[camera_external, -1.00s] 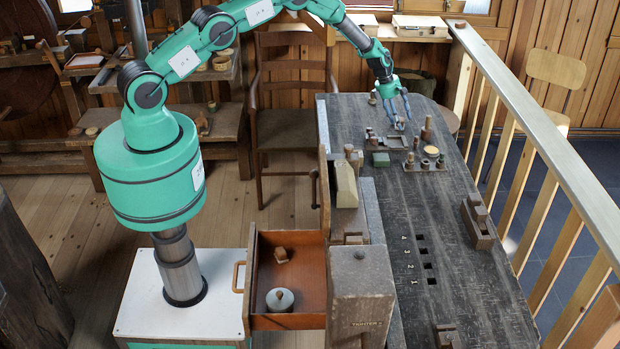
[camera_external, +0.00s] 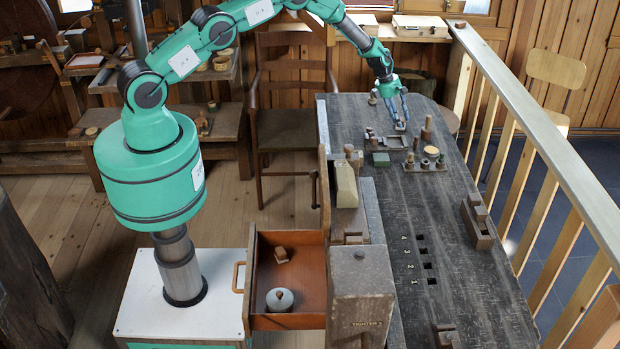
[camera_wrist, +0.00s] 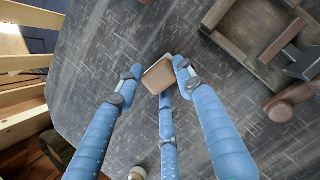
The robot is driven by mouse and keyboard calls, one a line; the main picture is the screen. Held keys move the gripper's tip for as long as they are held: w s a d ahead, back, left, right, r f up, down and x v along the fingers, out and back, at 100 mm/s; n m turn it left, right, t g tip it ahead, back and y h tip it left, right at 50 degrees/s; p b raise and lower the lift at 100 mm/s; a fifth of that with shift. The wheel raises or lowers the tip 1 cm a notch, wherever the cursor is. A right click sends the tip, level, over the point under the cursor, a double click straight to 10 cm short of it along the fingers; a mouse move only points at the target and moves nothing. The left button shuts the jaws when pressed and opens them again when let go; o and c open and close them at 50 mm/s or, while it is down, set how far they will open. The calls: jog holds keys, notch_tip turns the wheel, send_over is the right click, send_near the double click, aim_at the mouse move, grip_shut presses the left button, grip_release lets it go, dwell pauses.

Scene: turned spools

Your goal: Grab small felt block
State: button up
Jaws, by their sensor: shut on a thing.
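The small felt block (camera_wrist: 158,76) is a pale tan piece with rounded edges, between my fingertips in the wrist view. It also shows as a small light spot in the external view (camera_external: 399,127), at the far end of the dark workbench (camera_external: 460,300). My gripper (camera_external: 397,119) has blue fingers and points down at the bench. In the wrist view its three fingers close around the block, shut on it. I cannot tell whether the block is clear of the bench top.
A turned peg (camera_external: 426,132) and a rack of spools (camera_external: 426,167) stand to the right. A wooden railing (camera_external: 540,130) runs along the bench's right side.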

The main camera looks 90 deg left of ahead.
notch_tip(320, 180, up, 10)
jog(key=shift+f, duration=0.15)
dwell(0.4)
